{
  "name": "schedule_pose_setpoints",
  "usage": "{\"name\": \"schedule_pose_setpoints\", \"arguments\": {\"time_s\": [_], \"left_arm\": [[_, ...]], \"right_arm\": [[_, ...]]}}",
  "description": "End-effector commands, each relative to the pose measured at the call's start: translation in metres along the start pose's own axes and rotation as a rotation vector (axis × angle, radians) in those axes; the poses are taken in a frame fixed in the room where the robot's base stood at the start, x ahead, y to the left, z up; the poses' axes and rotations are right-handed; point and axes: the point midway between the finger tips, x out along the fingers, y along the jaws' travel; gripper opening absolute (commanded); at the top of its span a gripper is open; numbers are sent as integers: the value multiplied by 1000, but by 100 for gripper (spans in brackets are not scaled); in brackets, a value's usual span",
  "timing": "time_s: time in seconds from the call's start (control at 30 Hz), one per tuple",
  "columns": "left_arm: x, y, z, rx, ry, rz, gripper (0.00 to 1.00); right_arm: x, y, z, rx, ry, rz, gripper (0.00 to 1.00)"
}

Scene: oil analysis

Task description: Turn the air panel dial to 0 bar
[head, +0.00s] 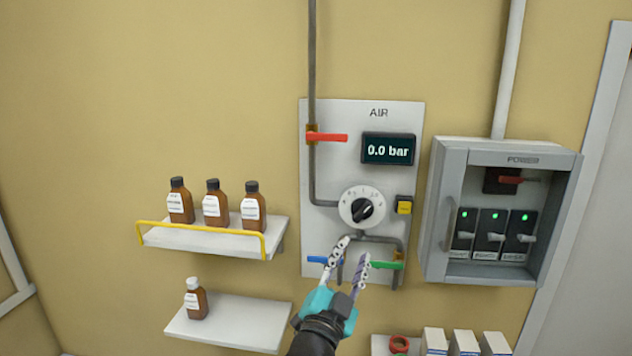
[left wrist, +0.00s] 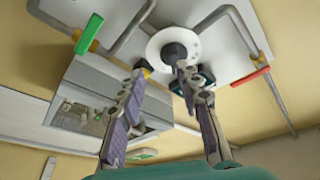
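The air panel (head: 345,115) is a light plate on the wall, and its display (head: 388,149) reads 0.0 bar. The dial (head: 362,208) is a black knob on a white round scale below the display. It also shows in the left wrist view (left wrist: 176,50). My left gripper (head: 354,248) is just below the dial in the head view, fingers apart and empty. In the left wrist view the two fingers (left wrist: 165,80) are spread, with the knob beyond their tips. I see no contact with the knob. My right gripper is not in view.
A red lever (head: 328,137), a blue lever (head: 318,260), a green lever (head: 387,265) and a yellow button (head: 404,207) surround the dial. A power box (head: 435,240) stands right. Shelves with brown bottles (head: 214,205) are left.

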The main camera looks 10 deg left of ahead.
Motion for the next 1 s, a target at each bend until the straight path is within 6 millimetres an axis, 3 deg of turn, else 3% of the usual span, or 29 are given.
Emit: {"name": "schedule_pose_setpoints", "arguments": {"time_s": [0.03, 0.13, 0.27, 0.6, 1.0], "left_arm": [[6, -7, -15, 10, 19, -14, 34], [11, -11, -24, 25, 40, -34, 34], [22, -12, -25, 30, 45, -40, 34], [75, -15, -26, 29, 43, -39, 34], [87, -14, -26, 28, 43, -39, 34]], "right_arm": [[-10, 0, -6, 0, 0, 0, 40], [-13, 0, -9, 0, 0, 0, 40], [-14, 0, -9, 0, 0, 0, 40], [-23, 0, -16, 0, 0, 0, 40], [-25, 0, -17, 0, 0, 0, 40]]}}
